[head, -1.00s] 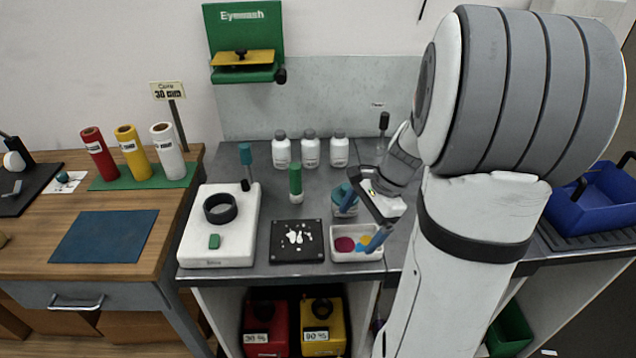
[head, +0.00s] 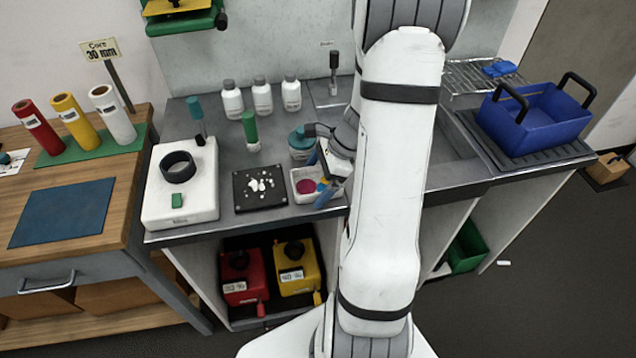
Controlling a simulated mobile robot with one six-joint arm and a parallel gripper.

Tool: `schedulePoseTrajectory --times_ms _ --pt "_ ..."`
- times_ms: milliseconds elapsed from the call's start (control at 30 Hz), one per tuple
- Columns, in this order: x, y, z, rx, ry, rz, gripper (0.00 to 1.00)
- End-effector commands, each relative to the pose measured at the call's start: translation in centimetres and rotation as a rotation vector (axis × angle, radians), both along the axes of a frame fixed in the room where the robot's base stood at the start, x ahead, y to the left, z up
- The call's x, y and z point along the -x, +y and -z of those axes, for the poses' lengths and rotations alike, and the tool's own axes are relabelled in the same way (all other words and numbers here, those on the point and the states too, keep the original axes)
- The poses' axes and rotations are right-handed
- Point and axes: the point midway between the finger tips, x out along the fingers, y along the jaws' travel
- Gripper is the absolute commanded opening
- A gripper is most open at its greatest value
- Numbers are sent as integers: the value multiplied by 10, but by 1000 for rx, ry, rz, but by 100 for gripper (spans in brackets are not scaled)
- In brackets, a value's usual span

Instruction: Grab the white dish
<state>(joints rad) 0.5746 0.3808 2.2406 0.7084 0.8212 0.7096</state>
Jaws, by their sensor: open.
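The white dish (head: 297,174) is a small, shallow rectangular tray near the front edge of the grey counter. A magenta round piece lies in it, with a small yellow piece partly in view. My gripper (head: 315,183) is open, with blue fingers, at the dish's right side. One finger shows near the dish's back edge and the other crosses its front right part. The gripper and arm hide the dish's right end. I cannot tell whether the fingers touch the dish.
A black square plate (head: 240,201) with white bits lies just left of the dish. A teal-lidded jar (head: 301,151) stands close behind it. A green-capped tube (head: 250,128) and white bottles (head: 262,98) stand further back. A blue basket (head: 540,122) is at the right.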

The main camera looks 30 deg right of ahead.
Motion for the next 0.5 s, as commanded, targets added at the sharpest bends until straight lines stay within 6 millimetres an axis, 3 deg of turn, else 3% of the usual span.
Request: schedulePoseTrajectory --times_ms 500 --pt "0 0 3 1 -1 -2 100"
